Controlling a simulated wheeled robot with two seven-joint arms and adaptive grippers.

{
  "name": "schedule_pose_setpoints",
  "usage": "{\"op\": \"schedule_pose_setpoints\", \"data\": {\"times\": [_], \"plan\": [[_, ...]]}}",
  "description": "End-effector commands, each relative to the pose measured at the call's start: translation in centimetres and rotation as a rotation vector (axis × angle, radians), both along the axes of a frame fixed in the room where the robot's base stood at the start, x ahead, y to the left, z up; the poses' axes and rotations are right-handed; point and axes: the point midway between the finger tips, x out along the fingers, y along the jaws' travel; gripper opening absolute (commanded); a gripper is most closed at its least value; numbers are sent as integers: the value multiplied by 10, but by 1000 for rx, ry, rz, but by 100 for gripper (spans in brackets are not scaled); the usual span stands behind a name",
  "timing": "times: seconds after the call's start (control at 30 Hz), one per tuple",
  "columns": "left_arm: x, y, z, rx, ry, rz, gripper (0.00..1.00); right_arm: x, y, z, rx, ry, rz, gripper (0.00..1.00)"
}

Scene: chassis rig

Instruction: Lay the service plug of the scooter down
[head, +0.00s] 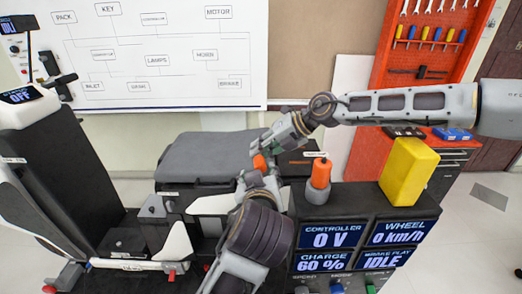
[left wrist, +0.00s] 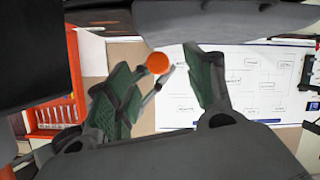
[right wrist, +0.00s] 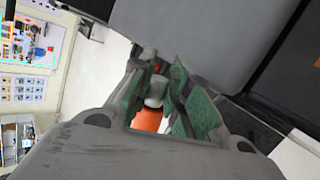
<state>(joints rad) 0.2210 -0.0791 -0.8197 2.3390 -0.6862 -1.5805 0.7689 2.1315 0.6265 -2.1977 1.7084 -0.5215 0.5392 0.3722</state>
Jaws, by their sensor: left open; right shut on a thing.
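The orange service plug (head: 259,162) is held in the air in front of the grey seat. My right gripper (head: 268,153) is shut on it. In the right wrist view, the plug's orange body (right wrist: 147,119) shows between the fingers, with a grey part and a small red spot beyond it. My left gripper (head: 257,181) is open, just below the plug in the head view. In the left wrist view, the plug's round orange end (left wrist: 157,63) shows between and beyond the open left fingers (left wrist: 168,90); I cannot tell whether they touch it.
Another orange cylinder (head: 320,174) stands upright on the dark display console (head: 345,200). A yellow block (head: 403,171) stands to its right. The grey seat (head: 210,153) lies behind my grippers. A dark front column (head: 62,165) stands at left. A red tool cabinet (head: 377,75) is behind.

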Motion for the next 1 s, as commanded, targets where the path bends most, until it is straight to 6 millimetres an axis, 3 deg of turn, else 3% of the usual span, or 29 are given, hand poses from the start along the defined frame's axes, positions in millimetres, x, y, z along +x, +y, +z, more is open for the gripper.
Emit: {"op": "schedule_pose_setpoints", "data": {"times": [0.3,0.5,1.0], "plan": [[-47,0,0,-1,2,-1,54,0,0,0,0,0,0,0],[-67,0,-1,1,1,-1,54,0,0,0,0,0,0,0],[-75,0,0,0,0,0,54,0,0,0,0,0,0,0]]}}
